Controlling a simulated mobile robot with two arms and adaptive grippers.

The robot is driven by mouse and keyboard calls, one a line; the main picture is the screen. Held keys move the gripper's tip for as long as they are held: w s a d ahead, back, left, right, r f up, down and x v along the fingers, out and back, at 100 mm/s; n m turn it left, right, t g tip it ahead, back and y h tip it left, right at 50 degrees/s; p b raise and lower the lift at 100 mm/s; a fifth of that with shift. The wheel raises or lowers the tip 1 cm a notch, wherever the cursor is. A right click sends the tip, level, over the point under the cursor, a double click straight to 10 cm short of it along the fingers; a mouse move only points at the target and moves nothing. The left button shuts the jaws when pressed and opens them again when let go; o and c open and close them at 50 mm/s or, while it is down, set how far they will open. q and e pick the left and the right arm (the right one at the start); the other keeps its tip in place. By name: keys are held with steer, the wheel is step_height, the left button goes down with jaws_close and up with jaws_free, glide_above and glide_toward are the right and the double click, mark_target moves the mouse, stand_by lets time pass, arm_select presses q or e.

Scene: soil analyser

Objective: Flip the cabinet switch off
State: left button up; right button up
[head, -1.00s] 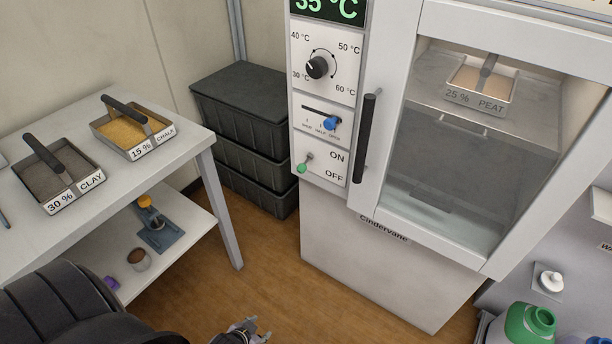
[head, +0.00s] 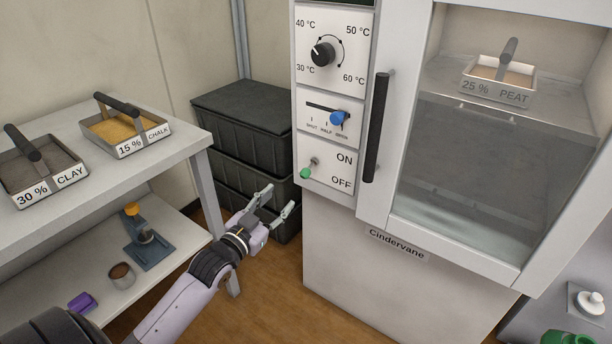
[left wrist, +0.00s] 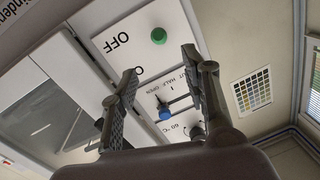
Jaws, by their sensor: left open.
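The cabinet switch (head: 305,172) is a small lever with a green tip beside ON and OFF labels on the lower panel of the white cabinet (head: 345,265). In the head view its tip hangs down and left of its base; I cannot tell its setting for sure. The green tip also shows in the left wrist view (left wrist: 158,35), beyond the fingers and beside OFF. My left gripper (head: 280,200) is open and empty, below and left of the switch, apart from it. Its two fingers also show in the left wrist view (left wrist: 159,65). My right gripper is out of view.
Above the switch are a blue slider (head: 338,118) and a black dial (head: 322,54). A dark door handle (head: 376,128) stands out to the right. Black stacked crates (head: 240,120) stand behind my left gripper. A shelf table (head: 185,150) with trays is at left.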

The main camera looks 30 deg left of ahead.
mark_target(303, 176)
arm_select(q)
steer(key=w+b, duration=0.1)
steer(key=w, duration=0.6)
steer(key=shift+w+a+f, duration=0.1)
steer(key=shift+w, duration=0.05)
steer(key=w+b, duration=0.1)
steer(key=w, duration=0.6)
steer(key=shift+w+b, duration=0.15)
steer(key=shift+b, duration=0.2)
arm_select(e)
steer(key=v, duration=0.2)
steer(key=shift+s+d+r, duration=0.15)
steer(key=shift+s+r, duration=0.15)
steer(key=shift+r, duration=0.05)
arm_select(q)
jaws_close()
